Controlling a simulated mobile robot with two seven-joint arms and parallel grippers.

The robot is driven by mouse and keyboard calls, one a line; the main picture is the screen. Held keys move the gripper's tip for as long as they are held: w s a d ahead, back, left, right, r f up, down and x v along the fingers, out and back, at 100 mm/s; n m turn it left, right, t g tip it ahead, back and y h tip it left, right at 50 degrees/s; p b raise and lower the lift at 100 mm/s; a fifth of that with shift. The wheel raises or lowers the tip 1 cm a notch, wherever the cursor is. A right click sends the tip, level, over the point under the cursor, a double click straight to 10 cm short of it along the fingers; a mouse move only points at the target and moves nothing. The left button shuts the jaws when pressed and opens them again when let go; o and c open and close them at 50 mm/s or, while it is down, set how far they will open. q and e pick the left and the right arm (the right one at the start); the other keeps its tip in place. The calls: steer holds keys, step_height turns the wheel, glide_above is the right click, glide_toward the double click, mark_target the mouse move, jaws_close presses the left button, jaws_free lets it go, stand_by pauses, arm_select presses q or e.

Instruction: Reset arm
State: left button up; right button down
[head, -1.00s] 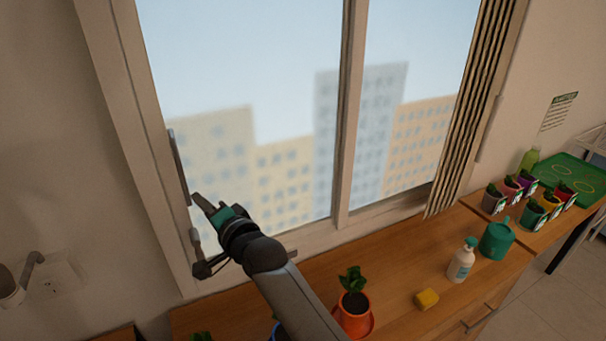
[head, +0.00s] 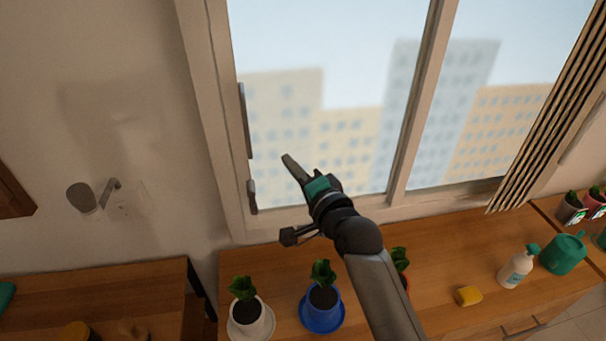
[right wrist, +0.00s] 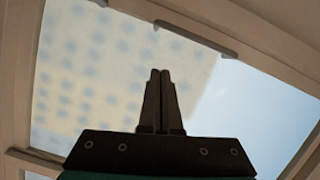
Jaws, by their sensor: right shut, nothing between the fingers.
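My right gripper (head: 292,166) is raised in front of the window in the head view, its arm coming up from the lower right. It is apart from the window frame and holds nothing. In the right wrist view its two fingers (right wrist: 161,75) are together, with the window pane behind them. The window handle (head: 245,120) is on the frame to the left of the gripper, and a second handle piece (head: 252,196) is below it. My left gripper is not in view.
Below the window, a wooden counter (head: 450,255) holds a plant in a white pot (head: 250,318), one in a blue pot (head: 322,312), a yellow sponge (head: 468,296), a spray bottle (head: 515,268) and a green watering can (head: 563,254). My arm partly hides another plant (head: 400,259).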

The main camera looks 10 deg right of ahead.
steer(key=s+d+f+n+g+h, duration=0.2)
steer(key=s+d+f+n+g, duration=0.15)
steer(key=s+f, duration=0.45)
steer(key=s+d+f+n+g+h, duration=0.1)
steer(key=s+d+f+n+g, duration=0.3)
steer(key=s, duration=0.9)
steer(key=s+d+f+n+g+h, duration=0.25)
steer(key=s+f+n+g, duration=0.3)
steer(key=s, duration=0.45)
step_height(320, 180, down, 32)
steer(key=s+g+b, duration=0.1)
steer(key=s+b, duration=0.2)
steer(key=b, duration=0.7)
arm_select(q)
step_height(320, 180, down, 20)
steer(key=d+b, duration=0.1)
steer(key=b, duration=0.8)
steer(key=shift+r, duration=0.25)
arm_select(e)
steer(key=s+d+f, duration=0.1)
steer(key=s+f, duration=0.6)
steer(key=f, duration=0.4)
steer(key=s+d+f+g, duration=0.1)
steer(key=s+d+f, duration=0.1)
steer(key=s+f, duration=0.6)
step_height(320, 180, down, 4)
steer(key=shift+r+n, duration=0.15)
steer(key=shift+n, duration=0.15)
